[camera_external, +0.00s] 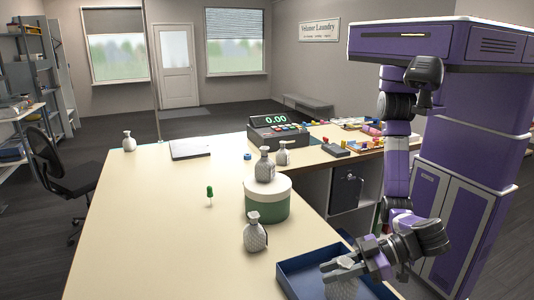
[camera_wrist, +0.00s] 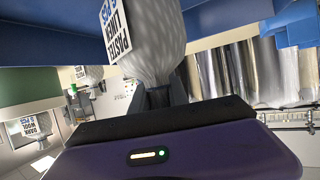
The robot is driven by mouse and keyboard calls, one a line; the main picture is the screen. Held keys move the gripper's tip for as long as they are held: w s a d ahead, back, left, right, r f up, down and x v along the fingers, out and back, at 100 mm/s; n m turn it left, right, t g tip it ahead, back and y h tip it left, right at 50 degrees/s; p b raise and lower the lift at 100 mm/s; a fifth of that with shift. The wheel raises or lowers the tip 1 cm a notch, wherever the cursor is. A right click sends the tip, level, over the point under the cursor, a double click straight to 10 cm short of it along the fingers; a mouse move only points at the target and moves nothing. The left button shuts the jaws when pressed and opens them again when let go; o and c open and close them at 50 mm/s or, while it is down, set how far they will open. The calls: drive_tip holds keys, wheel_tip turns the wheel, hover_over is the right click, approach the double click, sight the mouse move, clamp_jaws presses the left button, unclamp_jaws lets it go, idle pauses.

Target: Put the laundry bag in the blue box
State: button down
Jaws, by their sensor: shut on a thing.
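The blue box (camera_external: 290,263) stands open at the near right edge of the counter. My gripper (camera_external: 338,268) is over it, with its fingers reaching in from the right. It is shut on a pale grey laundry bag (camera_external: 340,288). Blue walls (camera_wrist: 40,45) of the box show to either side there. The bag appears to be within the box's outline; I cannot tell whether it touches the floor.
Another grey bag (camera_external: 255,234) stands left of the box. Behind it a green-and-white round tub (camera_external: 267,203) has a bag (camera_external: 265,166) on top. The counter's left front is clear.

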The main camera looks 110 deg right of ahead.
drive_tip(key=shift+f, duration=0.9)
drive_tip(key=shift+f, duration=0.1)
drive_tip(key=c, duration=1.3)
unclamp_jaws()
drive_tip(key=b+v, duration=0.2)
drive_tip(key=v, duration=1)
